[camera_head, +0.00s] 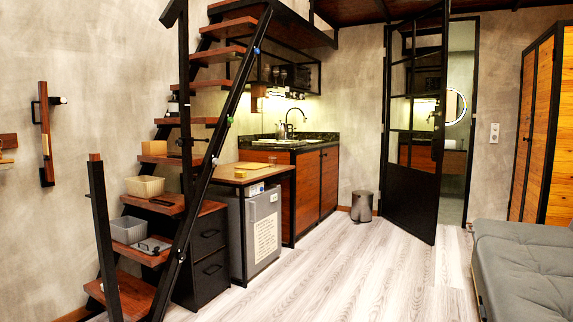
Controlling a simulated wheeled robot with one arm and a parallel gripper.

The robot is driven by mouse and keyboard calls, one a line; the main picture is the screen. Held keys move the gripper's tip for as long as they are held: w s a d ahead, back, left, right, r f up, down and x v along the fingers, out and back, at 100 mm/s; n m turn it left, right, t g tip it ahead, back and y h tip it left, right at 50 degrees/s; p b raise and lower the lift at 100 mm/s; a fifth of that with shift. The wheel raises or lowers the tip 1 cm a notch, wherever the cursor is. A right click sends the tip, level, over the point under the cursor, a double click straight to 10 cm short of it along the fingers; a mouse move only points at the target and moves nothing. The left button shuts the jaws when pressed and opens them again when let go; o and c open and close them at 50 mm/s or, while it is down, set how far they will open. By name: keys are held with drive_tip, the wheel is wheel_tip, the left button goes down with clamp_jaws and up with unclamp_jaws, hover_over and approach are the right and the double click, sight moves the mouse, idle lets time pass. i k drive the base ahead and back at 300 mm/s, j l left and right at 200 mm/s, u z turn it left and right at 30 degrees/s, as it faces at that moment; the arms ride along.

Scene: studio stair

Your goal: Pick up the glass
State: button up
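Small dark shapes that look like glassware (283,75) stand on a hanging shelf above the sink, too small to tell apart. A tiny upright object (272,160), perhaps a glass, stands on the wooden top (240,175) over the small fridge (262,228). I cannot tell for certain which thing is the glass. My gripper is not in view.
A steep wooden stair (165,205) with a black rail stands at left, with bins (145,187) on its steps. A kitchen counter (318,142), a trash bin (362,207), an open black door (412,190) and a grey sofa (525,265) surround clear floor.

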sight(272, 159)
drive_tip(key=i+u, duration=0.3)
drive_tip(key=i, duration=0.9)
